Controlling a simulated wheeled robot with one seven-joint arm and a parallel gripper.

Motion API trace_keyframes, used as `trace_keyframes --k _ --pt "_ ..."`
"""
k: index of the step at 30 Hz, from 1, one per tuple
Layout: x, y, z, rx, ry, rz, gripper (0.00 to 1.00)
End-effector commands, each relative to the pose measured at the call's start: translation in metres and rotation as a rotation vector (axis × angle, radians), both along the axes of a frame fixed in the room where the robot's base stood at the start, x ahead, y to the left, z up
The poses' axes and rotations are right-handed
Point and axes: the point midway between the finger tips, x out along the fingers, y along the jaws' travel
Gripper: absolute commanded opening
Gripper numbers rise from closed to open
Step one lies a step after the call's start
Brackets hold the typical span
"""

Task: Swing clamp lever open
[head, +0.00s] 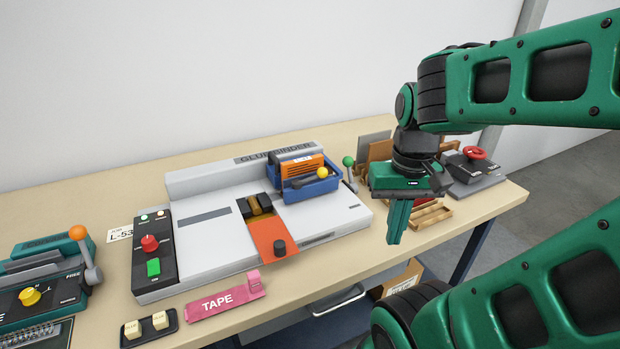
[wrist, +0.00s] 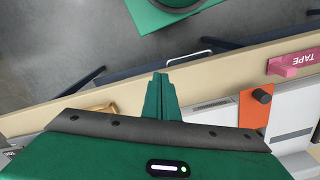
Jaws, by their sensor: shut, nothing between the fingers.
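The white glue binder (head: 205,235) stands mid-table. A lever with a green ball (head: 348,161) rises at its right end; it looks nearly upright. An orange plate (head: 270,236) with a black knob (head: 279,247) lies across the binder's front; the plate also shows in the wrist view (wrist: 256,118). Another lever, with an orange ball (head: 78,232), is on the green machine at far left. Which lever is the clamp lever is not marked. My gripper (head: 396,236) is shut and empty, pointing down right of the green-ball lever and apart from it. Its closed fingers show in the wrist view (wrist: 160,82).
A blue tray (head: 308,190) sits on the binder. A pink tape dispenser (head: 225,300) lies at the table's front edge. Wooden trays (head: 432,217) and a grey box with a red knob (head: 474,174) stand at the right end. The back-left tabletop is clear.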

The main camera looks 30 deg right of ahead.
Motion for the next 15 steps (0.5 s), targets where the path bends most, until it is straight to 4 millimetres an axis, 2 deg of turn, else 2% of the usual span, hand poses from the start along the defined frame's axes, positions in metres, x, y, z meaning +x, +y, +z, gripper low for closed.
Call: trace_keyframes --k 2,5,12,15 --pt "0.01 -0.004 0.01 -0.015 -0.028 0.006 0.0" --pt "0.046 -0.01 0.026 -0.046 -0.069 0.033 0.0" --pt "0.164 -0.016 0.078 -0.124 -0.217 0.139 0.0" --pt "0.204 -0.012 0.096 -0.142 -0.27 0.176 0.0"
